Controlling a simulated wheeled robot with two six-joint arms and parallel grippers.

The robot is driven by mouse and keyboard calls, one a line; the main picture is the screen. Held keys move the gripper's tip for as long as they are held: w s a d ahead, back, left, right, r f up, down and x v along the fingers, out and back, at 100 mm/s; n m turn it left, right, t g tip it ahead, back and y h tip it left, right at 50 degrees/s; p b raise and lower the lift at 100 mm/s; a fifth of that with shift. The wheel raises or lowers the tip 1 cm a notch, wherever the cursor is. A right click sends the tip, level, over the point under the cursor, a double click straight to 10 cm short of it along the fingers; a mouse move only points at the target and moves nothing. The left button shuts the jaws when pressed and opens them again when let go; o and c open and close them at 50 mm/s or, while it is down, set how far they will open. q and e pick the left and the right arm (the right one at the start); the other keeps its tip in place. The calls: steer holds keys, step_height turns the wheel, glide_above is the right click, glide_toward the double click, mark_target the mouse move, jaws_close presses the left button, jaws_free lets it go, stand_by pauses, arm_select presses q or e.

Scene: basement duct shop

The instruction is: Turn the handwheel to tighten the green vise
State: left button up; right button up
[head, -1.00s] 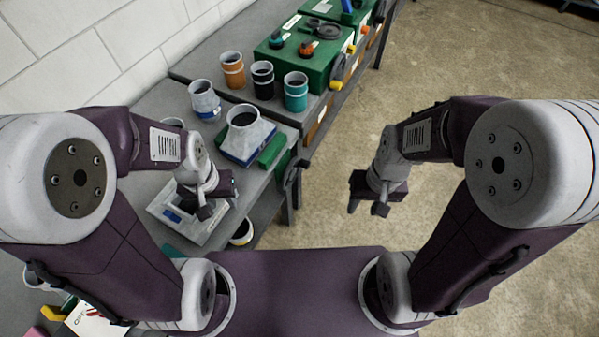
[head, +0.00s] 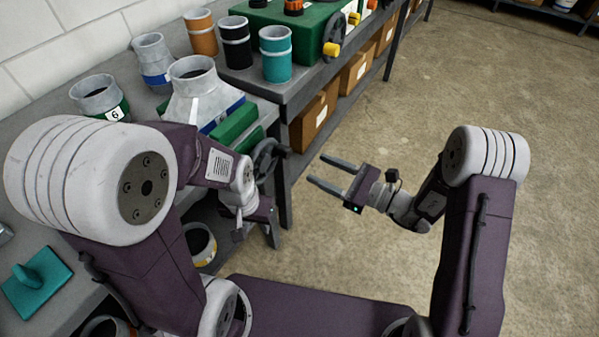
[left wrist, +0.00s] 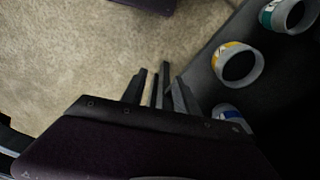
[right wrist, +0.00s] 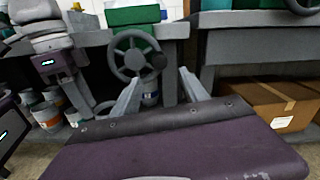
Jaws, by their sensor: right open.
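The green vise (head: 236,124) sits at the near bench's edge, with a grey duct fitting (head: 195,95) with a blue band beside its green block. Its dark handwheel (head: 268,160) faces the aisle. In the right wrist view the spoked handwheel (right wrist: 128,62) shows ahead of my fingers, its knob at the right of the rim. My right gripper (head: 316,170) is open and empty, its fingers pointing at the handwheel with a gap between. My left gripper (head: 254,232) hangs low by the bench edge, below the vise. Its dark fingers overlap in the left wrist view (left wrist: 162,82), so their opening is unclear.
Orange, black and teal cans (head: 275,54) stand on the bench behind. A green machine (head: 310,30) stands beyond them. Cardboard boxes (head: 312,118) fill the lower shelf. Round containers (left wrist: 238,64) sit under the near bench. The floor (head: 400,110) at right is clear.

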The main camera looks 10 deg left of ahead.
mark_target(290, 155)
steer(key=x, duration=0.9)
steer(key=shift+r+b, duration=0.1)
steer(key=shift+b, duration=0.3)
jaws_close()
stand_by(0.9)
